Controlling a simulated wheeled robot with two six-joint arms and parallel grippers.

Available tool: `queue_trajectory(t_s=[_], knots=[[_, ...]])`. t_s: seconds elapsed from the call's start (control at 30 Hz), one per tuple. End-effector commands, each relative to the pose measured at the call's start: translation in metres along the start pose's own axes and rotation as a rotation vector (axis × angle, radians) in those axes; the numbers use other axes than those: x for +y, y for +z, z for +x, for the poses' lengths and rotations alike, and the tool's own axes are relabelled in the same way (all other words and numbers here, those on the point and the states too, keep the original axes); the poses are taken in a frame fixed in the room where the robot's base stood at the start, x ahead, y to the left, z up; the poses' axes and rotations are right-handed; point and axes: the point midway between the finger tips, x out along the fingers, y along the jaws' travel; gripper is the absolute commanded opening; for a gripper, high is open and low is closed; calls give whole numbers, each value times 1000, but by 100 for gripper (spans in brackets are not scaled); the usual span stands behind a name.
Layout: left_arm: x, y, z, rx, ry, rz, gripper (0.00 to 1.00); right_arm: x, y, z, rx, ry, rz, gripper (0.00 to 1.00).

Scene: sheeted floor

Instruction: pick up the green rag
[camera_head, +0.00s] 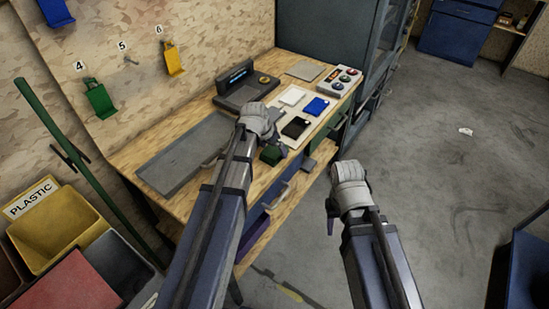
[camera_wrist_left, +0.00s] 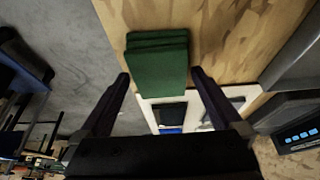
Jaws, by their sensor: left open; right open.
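The green rag (camera_wrist_left: 157,62) is a folded dark green stack lying on the wooden bench by its front edge. In the head view only part of the rag (camera_head: 271,155) shows, just under my left gripper (camera_head: 281,143). In the left wrist view the open fingers of my left gripper (camera_wrist_left: 160,75) stand apart on either side of the rag's near end. I cannot tell whether they touch it. My right gripper (camera_head: 331,218) hangs in front of the bench, over the floor, with nothing seen in it.
A white board (camera_head: 326,101) with white, blue and black pieces lies behind the rag. A dark display device (camera_head: 240,87) and a grey tray (camera_head: 180,165) stand on the bench. Yellow bin (camera_head: 52,238) stands at left. The floor (camera_head: 440,180) at right is mostly clear.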

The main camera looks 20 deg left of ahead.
Motion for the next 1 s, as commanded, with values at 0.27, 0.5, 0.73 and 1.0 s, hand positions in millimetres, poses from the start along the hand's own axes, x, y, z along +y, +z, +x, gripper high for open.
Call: queue_trajectory(t_s=[0.27,0.5,0.73,1.0], knots=[[0,0,9,0,-1,0,100,-1,0,8,0,0,0,50],[0,0,9,0,-1,0,100,-1,0,9,0,0,0,50],[0,2,12,0,-1,0,100,-1,-1,12,0,0,0,50],[0,2,13,0,-1,-1,100,-1,-1,13,0,0,0,50]])
